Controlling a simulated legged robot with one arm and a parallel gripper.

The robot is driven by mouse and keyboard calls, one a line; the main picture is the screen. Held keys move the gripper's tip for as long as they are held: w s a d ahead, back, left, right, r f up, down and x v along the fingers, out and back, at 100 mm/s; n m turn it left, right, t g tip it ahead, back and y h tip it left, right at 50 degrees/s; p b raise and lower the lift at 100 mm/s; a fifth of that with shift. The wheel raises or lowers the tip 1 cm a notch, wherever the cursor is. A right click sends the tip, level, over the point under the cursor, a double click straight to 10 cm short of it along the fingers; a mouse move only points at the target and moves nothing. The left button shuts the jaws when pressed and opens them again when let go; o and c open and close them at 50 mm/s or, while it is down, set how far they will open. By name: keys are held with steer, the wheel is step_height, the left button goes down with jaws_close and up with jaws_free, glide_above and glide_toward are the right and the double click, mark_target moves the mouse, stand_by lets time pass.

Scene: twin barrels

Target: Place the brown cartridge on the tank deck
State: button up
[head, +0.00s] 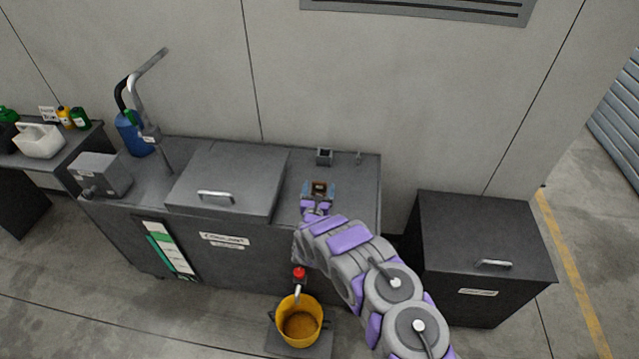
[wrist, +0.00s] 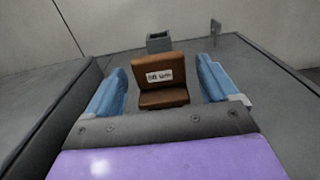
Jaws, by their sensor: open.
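The brown cartridge (wrist: 162,80) with a white label stands on the grey tank deck (head: 344,188), to the right of the raised lid. It also shows small in the head view (head: 319,187). My gripper (head: 319,190) is open above the deck. Its two blue fingers (wrist: 162,90) stand on either side of the cartridge, with a gap showing on each side in the wrist view. The lower part of the cartridge is hidden behind my gripper's body.
A small square grey socket (head: 324,156) stands behind the cartridge, with a small post (head: 358,157) to its right. The closed lid (head: 228,180) lies left. A yellow bucket (head: 299,318) stands below the red valve (head: 299,273). A dark bin (head: 478,255) stands at right.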

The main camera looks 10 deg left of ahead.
steer(key=s+p, duration=0.3)
steer(key=s, duration=0.5)
steer(key=shift+s+a, duration=0.15)
steer(key=shift+s, duration=0.2)
steer(key=w+d+r+n+g, duration=0.2)
steer(key=w+d+r+n, duration=0.1)
steer(key=d+r+n, duration=0.25)
steer(key=w+d+r+n+g, duration=0.2)
steer(key=w+d+r+n, duration=0.25)
steer(key=r, duration=0.25)
steer(key=s+d+r+n+g, duration=0.5)
steer(key=s+d+r+n, duration=0.35)
steer(key=s+r, duration=0.2)
steer(key=s+d+r+n+g, duration=0.1)
steer(key=s+r+n+g, duration=0.2)
steer(key=s, duration=1.3)
steer(key=s+d+r+n+g, duration=0.2)
steer(key=s+r+n+g, duration=0.2)
steer(key=s+n, duration=0.5)
steer(key=s+d+r+n+g, duration=0.2)
steer(key=s+r+n, duration=0.3)
steer(key=s, duration=1.9)
steer(key=shift+r+n+g+y, duration=0.3)
steer(key=shift+n+g, duration=0.15)
steer(key=shift+g, duration=0.45)
